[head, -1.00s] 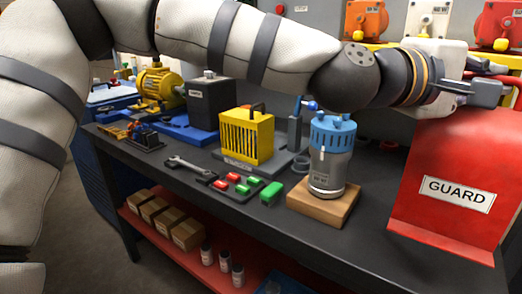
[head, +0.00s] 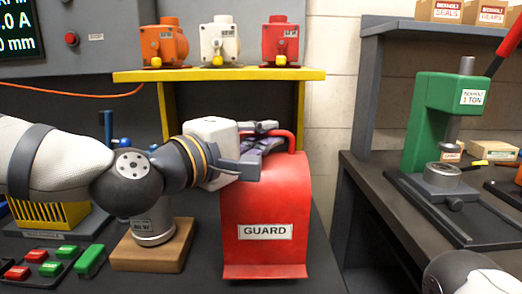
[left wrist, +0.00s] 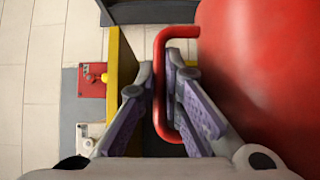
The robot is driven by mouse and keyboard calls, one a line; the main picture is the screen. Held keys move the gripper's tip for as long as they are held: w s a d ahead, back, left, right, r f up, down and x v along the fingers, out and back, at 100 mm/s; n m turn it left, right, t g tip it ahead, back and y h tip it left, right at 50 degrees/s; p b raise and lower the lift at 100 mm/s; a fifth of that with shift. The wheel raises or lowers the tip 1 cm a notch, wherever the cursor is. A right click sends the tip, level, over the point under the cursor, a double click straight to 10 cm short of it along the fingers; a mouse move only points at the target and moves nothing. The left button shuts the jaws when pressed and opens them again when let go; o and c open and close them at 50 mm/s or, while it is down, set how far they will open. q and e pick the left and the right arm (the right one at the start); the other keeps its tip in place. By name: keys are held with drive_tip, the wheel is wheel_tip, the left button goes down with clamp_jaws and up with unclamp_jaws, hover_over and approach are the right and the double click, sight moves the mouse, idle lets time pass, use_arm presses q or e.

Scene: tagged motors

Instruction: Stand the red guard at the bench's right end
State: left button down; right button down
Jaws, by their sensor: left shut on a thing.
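The red guard (head: 264,200) is a curved red sheet with a white "GUARD" label, upright in the middle of the head view, over the right end of the dark bench (head: 205,275). I cannot tell whether its bottom flange touches the bench top. My left gripper (head: 266,142) is at its top, shut on the guard's red bar handle. In the left wrist view the gripper's purple-grey fingers (left wrist: 176,80) close around the handle (left wrist: 160,95), with the red guard's body (left wrist: 265,70) to the right. My right gripper is out of view.
Behind is a yellow shelf (head: 240,74) with orange, white and red tagged units. Across a gap to the right, another bench holds a green press (head: 440,110).

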use_arm(q)
wheel_tip(320, 180, down, 2)
drive_tip(key=shift+f, duration=0.2)
drive_tip(key=shift+r, duration=0.15)
drive_tip(key=c, duration=2.2)
unclamp_jaws()
drive_tip(key=shift+f, duration=0.35)
drive_tip(key=o, duration=0.5)
